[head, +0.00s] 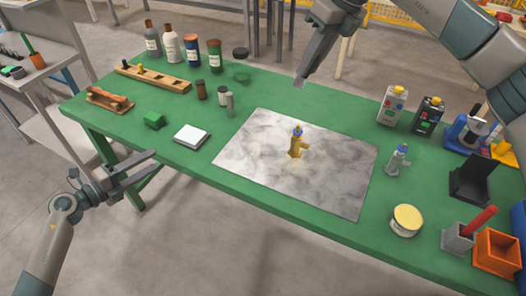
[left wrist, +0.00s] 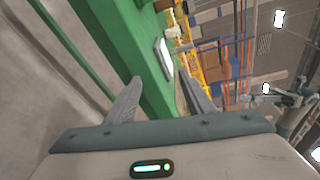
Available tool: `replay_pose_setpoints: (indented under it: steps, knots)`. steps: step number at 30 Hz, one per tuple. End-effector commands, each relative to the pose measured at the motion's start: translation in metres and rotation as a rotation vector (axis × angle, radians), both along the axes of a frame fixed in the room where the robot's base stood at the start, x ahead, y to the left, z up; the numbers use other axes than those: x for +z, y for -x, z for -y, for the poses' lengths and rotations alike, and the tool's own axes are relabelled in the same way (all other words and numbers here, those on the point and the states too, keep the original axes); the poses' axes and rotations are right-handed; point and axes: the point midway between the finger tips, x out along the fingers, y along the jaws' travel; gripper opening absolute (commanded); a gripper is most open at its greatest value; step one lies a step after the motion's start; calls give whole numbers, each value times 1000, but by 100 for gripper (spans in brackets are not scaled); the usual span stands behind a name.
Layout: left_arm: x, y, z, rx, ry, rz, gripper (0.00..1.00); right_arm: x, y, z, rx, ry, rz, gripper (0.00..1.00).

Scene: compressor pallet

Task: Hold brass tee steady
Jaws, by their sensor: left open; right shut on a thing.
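The brass tee (head: 296,149), a yellow-gold fitting with a blue part on top, stands upright on the grey metal sheet (head: 245,150) in the head view. My left gripper (head: 152,167) is open and empty, off the front left edge of the table and well apart from the tee. Its two spread fingers (left wrist: 160,98) show in the left wrist view. My right gripper (head: 302,78) is above the back of the table, behind the tee and not touching it. It is shut on a small grey piece at its fingertips, too small to identify.
The green table (head: 260,94) carries several bottles (head: 192,54) at the back left. A white pad (head: 191,136) and a green block (head: 154,120) lie left of the sheet. Two cans (head: 391,105), a grey fitting (head: 398,160), a round tin (head: 405,221) and an orange bin (head: 497,255) stand right.

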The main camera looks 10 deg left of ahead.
Motion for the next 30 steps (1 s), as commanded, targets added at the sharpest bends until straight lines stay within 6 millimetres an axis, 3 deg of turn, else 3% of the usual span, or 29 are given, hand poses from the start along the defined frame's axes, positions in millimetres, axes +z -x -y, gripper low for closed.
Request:
replay_pose_setpoints:
  steps: [4,8,14,21,27,30]
  knots:
    - [27,-2,-8,-52,-170,34,48,0,0,0,0,0,0,0]
    - [38,-14,4,-90,-294,80,48,0,0,0,0,0,0,0]
    - [41,-47,55,-136,-406,191,48,0,0,0,0,0,0,0]
    - [61,-91,136,-203,-567,373,48,0,0,0,0,0,0,0]
    - [84,-116,192,-241,-679,507,48,0,0,0,0,0,0,0]
    - [90,-119,220,-262,-735,573,48,0,0,0,0,0,0,0]
